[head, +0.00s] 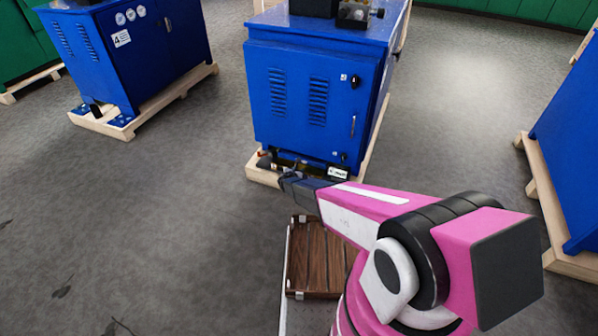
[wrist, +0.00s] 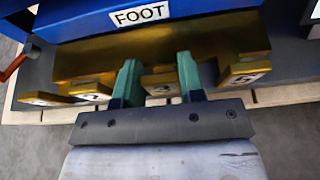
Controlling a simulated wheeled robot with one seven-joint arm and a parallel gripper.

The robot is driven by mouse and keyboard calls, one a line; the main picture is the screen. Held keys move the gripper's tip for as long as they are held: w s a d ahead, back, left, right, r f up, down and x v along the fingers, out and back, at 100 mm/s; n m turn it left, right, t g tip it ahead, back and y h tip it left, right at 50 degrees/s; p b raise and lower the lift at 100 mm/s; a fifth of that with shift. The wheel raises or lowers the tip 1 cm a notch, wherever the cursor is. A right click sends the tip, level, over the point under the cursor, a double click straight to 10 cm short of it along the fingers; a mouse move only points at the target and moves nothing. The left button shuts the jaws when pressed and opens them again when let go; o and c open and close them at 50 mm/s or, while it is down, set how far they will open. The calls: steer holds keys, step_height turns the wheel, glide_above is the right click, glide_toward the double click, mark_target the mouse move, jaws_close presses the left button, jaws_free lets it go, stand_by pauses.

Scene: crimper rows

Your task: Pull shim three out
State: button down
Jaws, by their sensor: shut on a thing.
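Several brass shim tabs with small number labels stick out in a row beneath the blue cabinet (head: 305,100), under a FOOT label (wrist: 140,15). Third from the left in the wrist view is shim three (wrist: 160,82); its number is too small to read surely. My gripper (wrist: 158,70) has its green fingers on both sides of this tab and is shut on it. The tab still sits in the row, its inner end hidden under the cabinet. In the head view my gripper (head: 287,180) is at the cabinet's lower front edge.
Neighbouring tabs stand close on the left (wrist: 88,88) and right (wrist: 243,70) of my fingers. The cabinet rests on a wooden pallet (head: 262,178). A brown slatted tray (head: 315,262) lies near my arm. Other blue cabinets stand left and right, with open floor between.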

steer(key=c, duration=0.7)
jaws_free()
steer(key=shift+s+a, duration=0.1)
steer(key=shift+s, duration=0.1)
steer(key=shift+s, duration=0.1)
steer(key=v, duration=1)
steer(key=shift+s+a+r, duration=0.15)
steer(key=shift+s+r, duration=0.05)
steer(key=shift+s, duration=0.1)
steer(key=s+d+r+m+g+h, duration=0.2)
steer(key=s+d+r+m+g, duration=0.2)
steer(key=d+r+m, duration=0.6)
steer(key=s+d+r+m+g+h, duration=0.1)
steer(key=s+d+r+m+g, duration=0.25)
steer(key=d+r+m, duration=0.5)
steer(key=s+d+r+m+g+y, duration=0.1)
steer(key=s+d+r+m+y, duration=0.1)
steer(key=s+d+r+m, duration=0.1)
steer(key=s+d+r+m+g+y, duration=0.2)
steer(key=s+d+r+m+y, duration=0.1)
steer(key=s+r+m, duration=0.3)
steer(key=s+d+r+m+g+y, duration=0.2)
steer(key=s+d+r+m, duration=0.1)
steer(key=s+r, duration=0.3)
steer(key=shift+s+r+m+y, duration=0.15)
steer(key=shift+r+m+y, duration=0.15)
steer(key=shift+r+m, duration=0.55)
